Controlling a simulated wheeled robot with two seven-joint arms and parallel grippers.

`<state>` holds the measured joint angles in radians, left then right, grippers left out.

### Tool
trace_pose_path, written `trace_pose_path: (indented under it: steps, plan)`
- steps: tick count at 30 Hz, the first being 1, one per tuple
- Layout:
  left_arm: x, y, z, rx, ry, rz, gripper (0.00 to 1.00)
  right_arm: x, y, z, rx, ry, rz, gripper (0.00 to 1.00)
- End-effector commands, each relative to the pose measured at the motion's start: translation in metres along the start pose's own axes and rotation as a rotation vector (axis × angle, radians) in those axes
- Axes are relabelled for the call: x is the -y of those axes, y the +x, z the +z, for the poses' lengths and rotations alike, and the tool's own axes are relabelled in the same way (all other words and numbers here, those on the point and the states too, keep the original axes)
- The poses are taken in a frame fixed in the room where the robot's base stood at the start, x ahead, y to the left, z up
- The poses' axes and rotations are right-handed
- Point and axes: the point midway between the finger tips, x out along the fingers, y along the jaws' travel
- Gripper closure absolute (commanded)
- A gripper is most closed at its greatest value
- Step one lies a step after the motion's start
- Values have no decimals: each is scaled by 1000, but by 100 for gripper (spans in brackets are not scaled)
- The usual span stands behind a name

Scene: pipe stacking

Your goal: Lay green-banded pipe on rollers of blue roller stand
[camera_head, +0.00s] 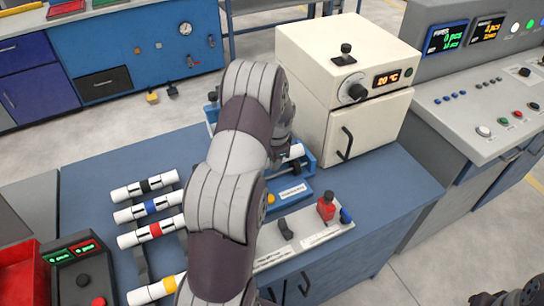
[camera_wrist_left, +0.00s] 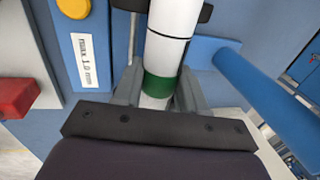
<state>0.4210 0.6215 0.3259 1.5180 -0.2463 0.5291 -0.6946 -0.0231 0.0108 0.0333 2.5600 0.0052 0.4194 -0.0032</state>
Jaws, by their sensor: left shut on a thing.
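The green-banded pipe (camera_wrist_left: 172,40) is white with a green band and thin dark lines. In the left wrist view it runs up from between the fingers of my left gripper (camera_wrist_left: 160,95), which is shut on it near the green band. In the head view my left arm hides the gripper and most of the pipe; a white pipe end (camera_head: 293,152) shows to its right. The blue roller stand (camera_head: 290,192) is partly hidden behind my arm. The pipe is over or at the stand; contact with the rollers cannot be made out.
White pipes with black (camera_head: 145,187), blue (camera_head: 148,209), red (camera_head: 150,231) and yellow (camera_head: 155,290) bands lie on a rack at left. A cream oven-like box (camera_head: 345,90) stands close behind the stand. A switch panel (camera_head: 305,238) is in front. A dark part shows bottom right (camera_head: 508,298).

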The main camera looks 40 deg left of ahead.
Motion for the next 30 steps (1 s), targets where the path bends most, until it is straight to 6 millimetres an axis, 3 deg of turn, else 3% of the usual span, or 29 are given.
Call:
trace_pose_path:
  steps: [5, 6, 8, 16, 19, 30]
  plan:
    - [-1, 3, 0, 0, 0, 0, 91, 0, 2, 0, 0, 0, 0, 57]
    - [0, 2, 0, 0, 0, 0, 46, 0, 1, 0, 0, 0, 0, 57]
    - [0, 2, 0, 0, 0, 0, 29, 0, 1, 0, 0, 0, 0, 57]
    - [0, 2, 0, 0, 0, 0, 29, 0, 1, 0, 0, 0, 0, 57]
    - [0, -8, 0, -1, 0, -2, 29, 0, 2, 0, 0, 0, 0, 57]
    - [0, -100, 0, -2, 0, -3, 29, 0, 7, 1, 0, 0, 0, 57]
